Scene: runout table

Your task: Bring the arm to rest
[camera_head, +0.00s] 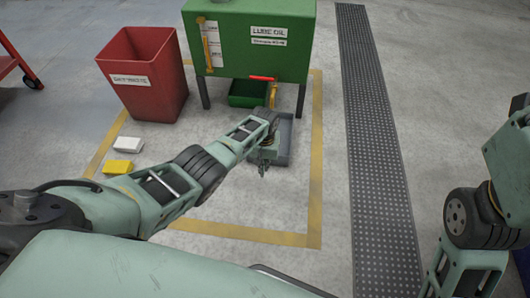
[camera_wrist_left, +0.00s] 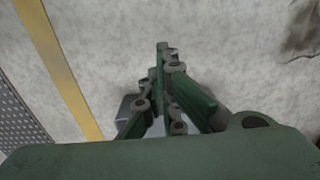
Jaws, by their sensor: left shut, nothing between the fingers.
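My left arm (camera_head: 210,163) reaches in from the left across the marked floor area. My left gripper (camera_head: 263,172) is at its end, over the near part of a grey tray in front of the green lube oil tank. In the left wrist view the left gripper (camera_wrist_left: 162,50) has its fingers together, with nothing seen between them, above bare concrete. My right arm (camera_head: 480,210) shows at the right edge; its gripper cannot be made out.
The green lube oil tank (camera_head: 280,55) has a red-handled tap. A green bin (camera_head: 245,97) is under it. The grey tray (camera_head: 284,150) lies in front. A red waste bin (camera_head: 145,95), a white block (camera_head: 127,144) and a yellow block (camera_head: 118,167) stand left. A drain grate (camera_head: 375,130) runs right.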

